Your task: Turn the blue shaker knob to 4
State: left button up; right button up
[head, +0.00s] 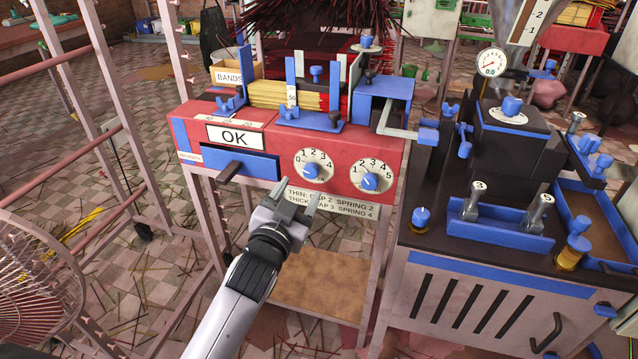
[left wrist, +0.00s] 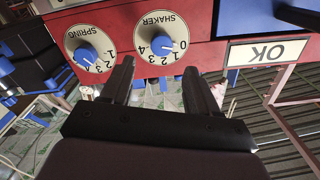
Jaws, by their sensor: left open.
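The blue shaker knob (head: 311,171) sits on a round white dial numbered 0 to 4, on the front of the red machine (head: 271,141). It also shows upside down in the left wrist view (left wrist: 163,46), under the word SHAKER. I cannot tell surely which number its pointer marks. My left gripper (head: 298,194) is open and empty, just in front of and below this dial in the head view. In the left wrist view, its two fingers (left wrist: 158,76) point toward the shaker knob, apart from it. My right gripper is not in view.
A second blue knob, marked SPRING (head: 370,181), is to the right of the shaker dial. An OK sign (head: 235,137) and a blue drawer front with a dark handle (head: 229,171) are to its left. A label plate (head: 330,202) lies below the dials. A black machine (head: 497,200) stands right.

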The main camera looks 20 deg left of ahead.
aim_at(311, 172)
pick_arm(q)
jog(key=shift+w+b, duration=0.55)
jog(key=shift+w, duration=2.7)
jog(key=c, duration=1)
jog(key=shift+c, duration=0.2)
